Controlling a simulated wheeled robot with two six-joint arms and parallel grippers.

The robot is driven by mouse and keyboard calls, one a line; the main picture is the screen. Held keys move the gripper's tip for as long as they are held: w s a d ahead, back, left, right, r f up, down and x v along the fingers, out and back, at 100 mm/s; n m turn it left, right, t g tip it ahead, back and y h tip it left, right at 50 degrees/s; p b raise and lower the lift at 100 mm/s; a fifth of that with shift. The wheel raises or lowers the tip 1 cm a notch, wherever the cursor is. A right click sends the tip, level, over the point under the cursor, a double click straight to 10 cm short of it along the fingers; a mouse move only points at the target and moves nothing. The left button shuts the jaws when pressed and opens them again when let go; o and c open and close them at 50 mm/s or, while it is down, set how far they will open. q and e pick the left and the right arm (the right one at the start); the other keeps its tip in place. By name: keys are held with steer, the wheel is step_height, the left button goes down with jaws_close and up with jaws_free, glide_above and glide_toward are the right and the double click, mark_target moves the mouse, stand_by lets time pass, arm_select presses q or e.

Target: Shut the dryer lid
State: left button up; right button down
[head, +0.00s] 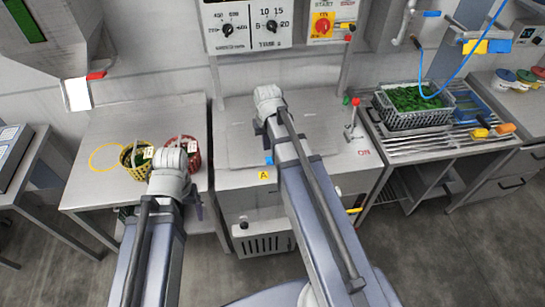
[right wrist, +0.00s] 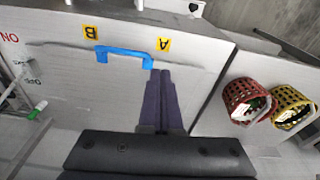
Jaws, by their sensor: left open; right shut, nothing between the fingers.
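The dryer lid (head: 238,150) is a grey metal panel on top of the middle machine. It looks flat and down, but I cannot tell whether its edge is fully seated. Its blue handle (right wrist: 124,53) sits at the edge between yellow labels B and A in the right wrist view, and part of it shows in the head view (head: 268,160). My right gripper (right wrist: 161,73) is shut and empty, over the lid with its fingertips just beside the handle. My left gripper (head: 195,205) is open, left of the dryer near the side table; its arm partly hides it.
Yellow basket (head: 131,158) and red basket (head: 190,146) stand on the left table. A red-topped lever (head: 354,112) rises right of the lid. A grey crate of greens (head: 383,107) stands on the right rack. Control panels hang above.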

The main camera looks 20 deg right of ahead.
steer(key=w+d+m, duration=0.1)
steer(key=w+d, duration=0.1)
steer(key=d, duration=0.2)
steer(key=f+b, duration=0.4)
steer(key=w+f+b, duration=0.1)
steer(key=f+b, duration=0.8)
steer(key=b, duration=0.1)
steer(key=shift+w+d+f, duration=0.25)
steer(key=shift+w+f, duration=0.05)
steer(key=shift+f, duration=0.1)
